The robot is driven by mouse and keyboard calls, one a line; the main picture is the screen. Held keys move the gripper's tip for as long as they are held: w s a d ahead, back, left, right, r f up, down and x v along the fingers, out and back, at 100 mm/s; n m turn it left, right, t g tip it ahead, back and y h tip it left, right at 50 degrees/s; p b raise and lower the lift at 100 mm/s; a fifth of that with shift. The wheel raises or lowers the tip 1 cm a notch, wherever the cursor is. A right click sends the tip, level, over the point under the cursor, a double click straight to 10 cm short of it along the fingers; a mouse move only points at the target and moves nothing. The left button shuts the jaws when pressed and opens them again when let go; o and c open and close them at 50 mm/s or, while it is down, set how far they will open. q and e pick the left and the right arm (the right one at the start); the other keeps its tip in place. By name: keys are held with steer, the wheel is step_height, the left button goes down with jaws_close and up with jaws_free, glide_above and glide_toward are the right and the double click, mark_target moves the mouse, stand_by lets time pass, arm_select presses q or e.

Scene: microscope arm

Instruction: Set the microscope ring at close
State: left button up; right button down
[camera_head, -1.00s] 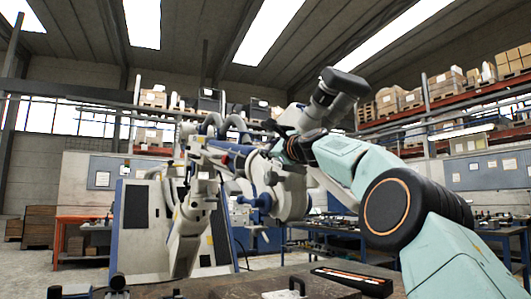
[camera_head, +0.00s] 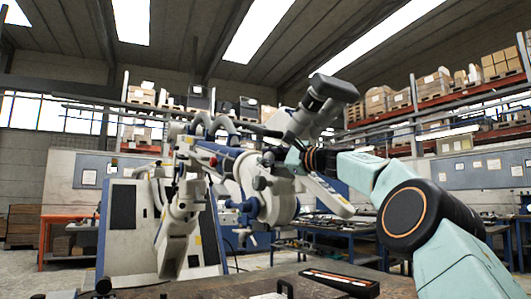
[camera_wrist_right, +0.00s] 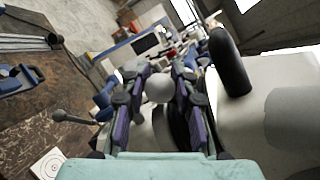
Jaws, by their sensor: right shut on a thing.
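The white and blue microscope head (camera_head: 262,190) hangs on its jointed arm in the middle of the head view, with a dark grey eyepiece tube (camera_head: 325,98) tilted up to the right. My right gripper (camera_head: 280,160) reaches in from the right and touches the side of the head below the eyepiece. In the right wrist view, its two fingers (camera_wrist_right: 160,72) stand on either side of a pale grey round knob (camera_wrist_right: 159,88) and are shut on it. A ring and its setting cannot be made out. My left gripper is not seen.
A white and blue cabinet (camera_head: 130,225) stands behind at the left. A workbench (camera_head: 215,288) in front carries a dark case (camera_head: 340,281). Shelves with boxes (camera_head: 440,85) line the back wall. A black cylinder (camera_wrist_right: 230,62) is close beside the right gripper in the wrist view.

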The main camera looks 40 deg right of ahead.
steer(key=shift+d+r, duration=0.1)
steer(key=shift+d, duration=0.15)
steer(key=c, duration=1.5)
jaws_free()
steer(key=o, duration=0.3)
steer(key=shift+d+f, duration=0.15)
steer(key=shift+f, duration=0.05)
steer(key=shift+o, duration=0.9)
steer(key=shift+a+r, duration=0.1)
steer(key=shift+a, duration=0.15)
